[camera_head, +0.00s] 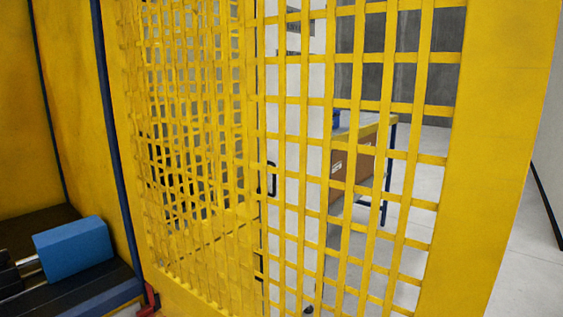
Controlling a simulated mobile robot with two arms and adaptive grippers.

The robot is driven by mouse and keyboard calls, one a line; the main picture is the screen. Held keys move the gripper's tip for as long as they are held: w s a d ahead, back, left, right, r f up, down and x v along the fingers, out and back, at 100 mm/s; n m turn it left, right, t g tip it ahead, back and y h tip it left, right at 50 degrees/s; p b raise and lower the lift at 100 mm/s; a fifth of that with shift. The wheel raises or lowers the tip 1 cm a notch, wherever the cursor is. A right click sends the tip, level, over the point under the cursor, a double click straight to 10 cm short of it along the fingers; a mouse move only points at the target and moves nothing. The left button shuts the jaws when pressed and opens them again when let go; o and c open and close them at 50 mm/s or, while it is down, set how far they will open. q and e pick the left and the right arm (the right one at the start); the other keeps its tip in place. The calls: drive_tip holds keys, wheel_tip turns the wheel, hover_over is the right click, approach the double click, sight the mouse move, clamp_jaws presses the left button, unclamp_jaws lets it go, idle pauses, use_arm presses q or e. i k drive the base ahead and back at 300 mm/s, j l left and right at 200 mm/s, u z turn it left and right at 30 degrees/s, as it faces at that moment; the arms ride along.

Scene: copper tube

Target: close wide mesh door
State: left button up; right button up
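A yellow mesh door (500,150) with a wide solid border fills the middle and right of the head view, very near and at a slant. Its square openings show the room behind. On the left the mesh looks denser (190,110), as if a second yellow mesh stands behind it; I cannot tell exactly how the two join. A dark handle (268,180) shows around the middle, partly behind the strips. Neither of my grippers is in view.
A dark blue post (118,150) stands beside yellow panels on the left. A blue block (73,250) sits on dark machinery at lower left. Through the mesh I see a table (372,128) and a cardboard box (350,160). Grey floor (525,270) is clear at right, beside a wall.

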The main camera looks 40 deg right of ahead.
sight(505, 59)
drive_tip(key=k+l+u, duration=0.2)
drive_tip(key=k+l, duration=0.2)
drive_tip(key=k+l+u, duration=0.15)
drive_tip(key=k+l, duration=0.15)
drive_tip(key=k, duration=0.2)
drive_tip(key=l+u, duration=0.35)
drive_tip(key=l, duration=1.1)
drive_tip(key=i+l, duration=0.1)
drive_tip(key=l, duration=0.25)
drive_tip(key=i+l+u, duration=0.15)
drive_tip(key=l, duration=0.2)
drive_tip(key=k, duration=0.05)
